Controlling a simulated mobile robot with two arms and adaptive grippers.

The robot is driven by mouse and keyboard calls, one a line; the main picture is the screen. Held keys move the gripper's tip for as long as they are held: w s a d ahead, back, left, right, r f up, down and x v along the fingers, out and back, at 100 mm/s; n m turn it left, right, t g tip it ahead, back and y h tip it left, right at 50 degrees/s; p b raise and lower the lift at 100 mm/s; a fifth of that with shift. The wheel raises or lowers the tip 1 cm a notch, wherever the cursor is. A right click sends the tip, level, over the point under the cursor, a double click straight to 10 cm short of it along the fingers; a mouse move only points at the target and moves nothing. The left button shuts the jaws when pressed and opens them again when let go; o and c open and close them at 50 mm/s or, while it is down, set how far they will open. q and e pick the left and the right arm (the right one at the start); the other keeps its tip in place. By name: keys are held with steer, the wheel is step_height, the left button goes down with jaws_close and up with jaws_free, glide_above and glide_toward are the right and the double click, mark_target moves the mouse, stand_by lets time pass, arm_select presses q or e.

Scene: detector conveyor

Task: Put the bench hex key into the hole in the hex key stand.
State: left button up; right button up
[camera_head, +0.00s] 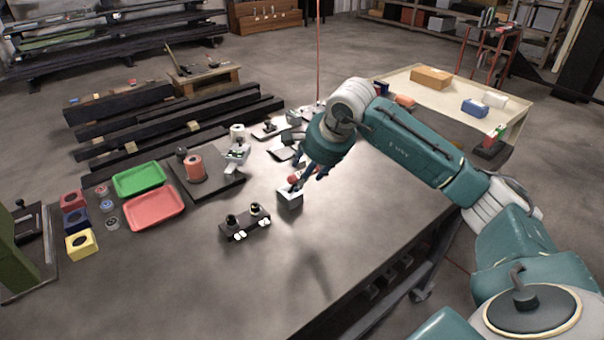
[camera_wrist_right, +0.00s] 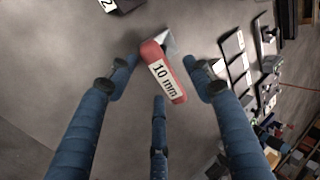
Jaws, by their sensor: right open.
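A red handle marked "10 mm" (camera_wrist_right: 165,75), which looks like the hex key, sits between the spread fingers in the right wrist view. In the head view its red top (camera_head: 293,180) shows just above a small pale grey block (camera_head: 290,199), probably the stand. A pale part of the block (camera_wrist_right: 172,42) shows behind the handle in the wrist view. The key's shaft and the hole are hidden, so I cannot tell whether it is inserted. My right gripper (camera_head: 304,174) is open around the handle, with a gap beside it; it also shows in the wrist view (camera_wrist_right: 158,85). My left gripper is not in view.
A dark holder with two black knobs and white tags (camera_head: 245,222) stands left of the block. A red tray (camera_head: 154,210), a green tray (camera_head: 139,180) and coloured blocks (camera_head: 80,243) lie farther left. Small fixtures stand behind the gripper. The front bench surface is clear.

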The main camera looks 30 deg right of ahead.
steer(key=x, duration=0.3)
steer(key=shift+w+f+p, duration=0.1)
steer(key=shift+f+p, duration=0.15)
steer(key=shift+p, duration=0.15)
steer(key=shift+w+f, duration=0.1)
steer(key=shift+f, duration=0.05)
jaws_close()
